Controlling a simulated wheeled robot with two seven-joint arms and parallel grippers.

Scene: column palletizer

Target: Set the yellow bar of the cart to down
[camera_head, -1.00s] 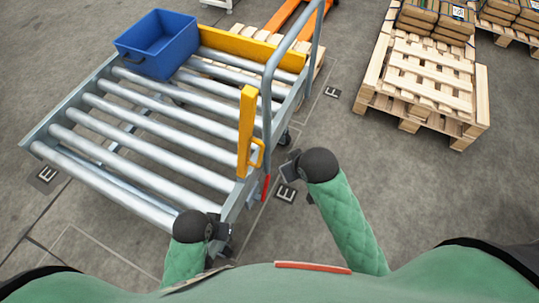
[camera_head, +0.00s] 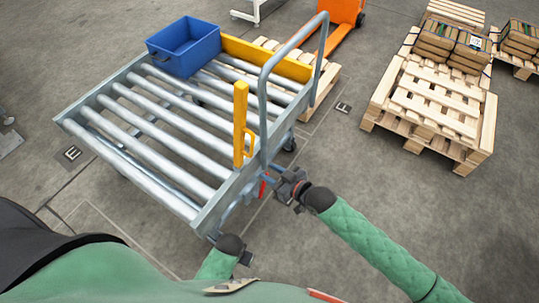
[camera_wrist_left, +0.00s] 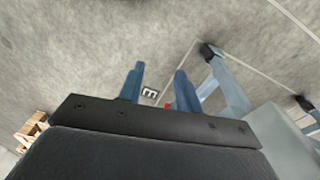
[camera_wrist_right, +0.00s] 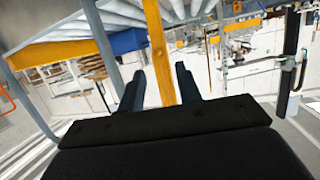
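The yellow bar (camera_head: 240,125) stands upright at the near right side of the roller cart (camera_head: 205,215), with a small loop handle on its right side. It also shows in the right wrist view (camera_wrist_right: 156,45), between the fingers in the picture; I cannot tell how deep it sits there. My right gripper (camera_head: 287,184) is below and right of the bar, close to the cart's side near a red part (camera_head: 262,188). Its fingers are apart (camera_wrist_right: 160,88). My left gripper (camera_head: 243,258) is low at the cart's near corner, with open, empty fingers (camera_wrist_left: 157,85).
A blue bin (camera_head: 183,48) sits on the far left rollers. A second yellow bar (camera_head: 265,57) lies along the cart's far side. A grey tube handle (camera_head: 265,110) rises right of the upright bar. A wooden pallet (camera_head: 430,105) stands right; the floor between is clear.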

